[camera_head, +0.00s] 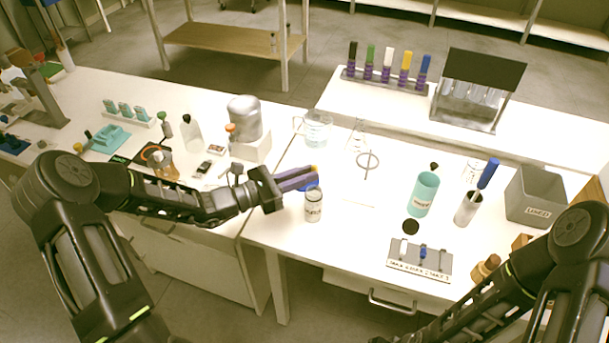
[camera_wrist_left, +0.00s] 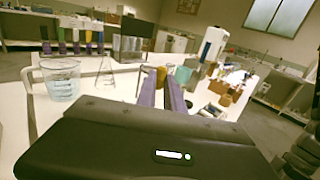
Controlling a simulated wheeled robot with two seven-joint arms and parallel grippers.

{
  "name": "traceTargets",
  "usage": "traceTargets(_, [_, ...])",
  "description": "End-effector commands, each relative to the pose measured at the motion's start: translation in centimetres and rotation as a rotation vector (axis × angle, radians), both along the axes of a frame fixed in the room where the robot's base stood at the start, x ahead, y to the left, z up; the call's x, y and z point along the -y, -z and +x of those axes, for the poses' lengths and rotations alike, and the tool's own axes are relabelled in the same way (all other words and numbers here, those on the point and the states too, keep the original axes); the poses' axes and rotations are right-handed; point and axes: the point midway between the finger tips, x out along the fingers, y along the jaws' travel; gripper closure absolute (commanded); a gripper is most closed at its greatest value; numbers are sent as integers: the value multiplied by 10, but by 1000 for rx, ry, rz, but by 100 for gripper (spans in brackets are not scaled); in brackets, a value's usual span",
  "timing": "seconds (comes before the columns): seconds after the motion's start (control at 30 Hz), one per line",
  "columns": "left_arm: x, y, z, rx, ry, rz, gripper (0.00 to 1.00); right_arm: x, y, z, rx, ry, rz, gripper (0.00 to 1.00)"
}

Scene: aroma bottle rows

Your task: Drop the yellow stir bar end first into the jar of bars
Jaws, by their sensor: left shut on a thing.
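My left gripper (camera_head: 312,178) is shut on the yellow stir bar (camera_head: 315,168). Only a small yellow part shows at the fingertips; it also shows between the purple-grey fingers in the left wrist view (camera_wrist_left: 161,75). The fingers are above the table, just over or behind a small clear jar (camera_head: 313,207) with a white label; the exact gap cannot be told. The jar stands upright, and its contents are not clear. My right arm comes in at the lower right, and its gripper is out of view.
A beaker (camera_head: 318,128) and flask (camera_head: 357,140) stand behind. To the right are a teal bottle (camera_head: 424,194), a grey cup (camera_head: 467,210) with a blue-handled tool, a labelled slotted holder (camera_head: 420,262) and a grey bin (camera_head: 533,196). A dark disc (camera_head: 411,227) lies nearby.

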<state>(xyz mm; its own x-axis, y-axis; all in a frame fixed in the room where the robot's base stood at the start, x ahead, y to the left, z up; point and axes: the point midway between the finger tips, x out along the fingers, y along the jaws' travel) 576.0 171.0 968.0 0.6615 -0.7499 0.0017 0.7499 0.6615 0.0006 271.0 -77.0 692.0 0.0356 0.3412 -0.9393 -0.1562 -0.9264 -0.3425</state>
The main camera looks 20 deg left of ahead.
Motion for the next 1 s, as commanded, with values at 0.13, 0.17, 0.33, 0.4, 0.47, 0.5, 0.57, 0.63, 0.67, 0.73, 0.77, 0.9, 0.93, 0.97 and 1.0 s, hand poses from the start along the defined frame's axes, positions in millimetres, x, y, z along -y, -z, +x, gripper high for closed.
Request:
traceTargets(0.13, [0,1,0,-1,1,1,100,0,1,0,0,0,0,38])
traceTargets(0.17, [0,1,0,-1,1,1,100,0,1,0,0,0,0,38])
traceTargets(0.33, [0,7,0,-1,1,0,100,0,6,1,1,-1,1,38])
traceTargets(0.4, [0,11,0,-1,1,0,100,0,9,1,3,-1,2,38])
traceTargets(0.47, [0,16,0,-1,1,0,100,-1,13,1,4,-1,2,38])
traceTargets(0.5, [0,19,0,-1,1,0,100,-1,15,2,5,-1,3,38])
traceTargets(0.57, [0,24,0,-1,1,0,100,-1,19,2,7,-2,4,38])
traceTargets(0.63, [0,30,0,-1,1,0,100,-1,24,3,8,-2,6,38])
traceTargets(0.67, [0,33,0,-1,1,0,100,-1,25,3,9,-2,7,38])
traceTargets(0.73, [0,39,0,-2,1,-1,100,-2,30,4,11,-4,7,38])
traceTargets(0.77, [0,41,0,-2,1,-1,100,-2,32,4,12,-3,8,38])
traceTargets(0.9, [1,50,0,-2,2,-1,100,-2,37,5,15,-4,10,38])
traceTargets(0.93, [1,51,0,-2,2,-1,100,-2,38,5,15,-4,11,38])
traceTargets(0.97, [1,53,0,-2,2,-1,100,-2,38,5,15,-4,11,38])
traceTargets(1.0, [1,54,0,-1,2,0,100,-2,39,5,17,-5,12,38])
